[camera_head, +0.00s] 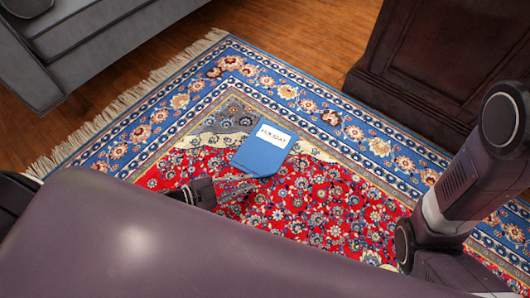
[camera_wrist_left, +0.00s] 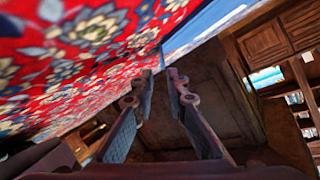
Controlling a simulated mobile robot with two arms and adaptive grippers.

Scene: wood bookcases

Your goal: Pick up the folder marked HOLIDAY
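The label carries dark lettering, too small for me to read surely. My left gripper (camera_head: 250,186) is low over the rug, just in front of the folder's near edge. A light blue strip, likely the folder (camera_wrist_left: 200,27), shows beyond the fingertips. I cannot tell whether they touch it. My right arm shows at the right, but its gripper is out of view.
The red and blue rug (camera_head: 330,205) lies on a wood floor (camera_head: 270,35). A grey sofa (camera_head: 75,40) stands at the upper left. A dark wood cabinet (camera_head: 430,70) stands at the upper right. The rug around the folder is clear of other objects.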

